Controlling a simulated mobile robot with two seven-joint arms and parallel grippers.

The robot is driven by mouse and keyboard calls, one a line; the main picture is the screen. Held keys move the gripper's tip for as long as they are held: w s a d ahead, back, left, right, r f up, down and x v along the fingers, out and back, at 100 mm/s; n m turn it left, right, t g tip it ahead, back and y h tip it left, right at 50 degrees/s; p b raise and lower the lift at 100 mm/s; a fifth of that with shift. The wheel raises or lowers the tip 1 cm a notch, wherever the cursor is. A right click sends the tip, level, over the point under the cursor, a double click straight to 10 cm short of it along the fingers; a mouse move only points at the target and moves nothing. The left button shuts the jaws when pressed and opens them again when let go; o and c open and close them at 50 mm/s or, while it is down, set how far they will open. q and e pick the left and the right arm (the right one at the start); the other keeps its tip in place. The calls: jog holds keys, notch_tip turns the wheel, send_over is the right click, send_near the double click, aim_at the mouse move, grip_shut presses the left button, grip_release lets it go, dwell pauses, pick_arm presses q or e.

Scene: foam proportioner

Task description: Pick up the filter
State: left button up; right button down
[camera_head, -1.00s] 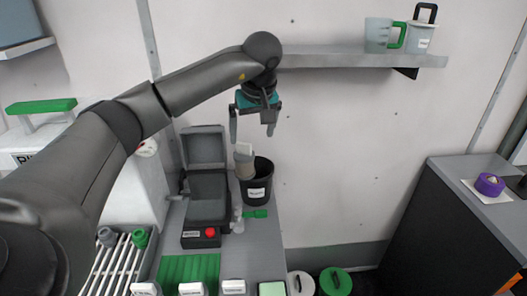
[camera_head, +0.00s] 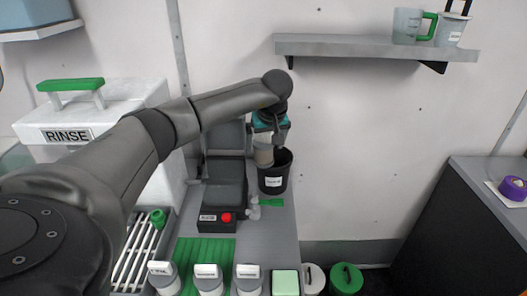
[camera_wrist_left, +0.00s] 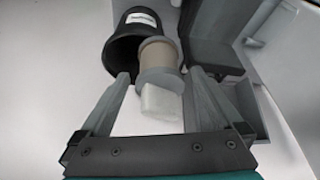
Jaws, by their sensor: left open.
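The filter (camera_head: 264,155) is a tan cylinder with grey end caps and a pale block-shaped tab on top. My right gripper is out of view.
A grey machine (camera_head: 226,190) with a red button stands close left of the bin. A small green-handled valve (camera_head: 268,202) is in front. A white RINSE box (camera_head: 95,125) is further left. A wall shelf (camera_head: 370,46) is above right.

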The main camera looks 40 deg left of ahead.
aim_at(265, 145)
pick_arm(q)
jog(key=shift+x, duration=1.25)
jog(key=shift+w+f, duration=0.1)
jog(key=shift+f, duration=0.15)
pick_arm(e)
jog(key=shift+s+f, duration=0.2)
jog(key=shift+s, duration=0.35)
pick_arm(q)
jog(key=shift+a, duration=0.1)
jog(key=c, duration=1.4)
notch_tip(265, 145, up, 10)
jog(key=shift+r+p, duration=0.1)
jog(key=shift+p, duration=0.2)
jog(key=shift+c, duration=0.2)
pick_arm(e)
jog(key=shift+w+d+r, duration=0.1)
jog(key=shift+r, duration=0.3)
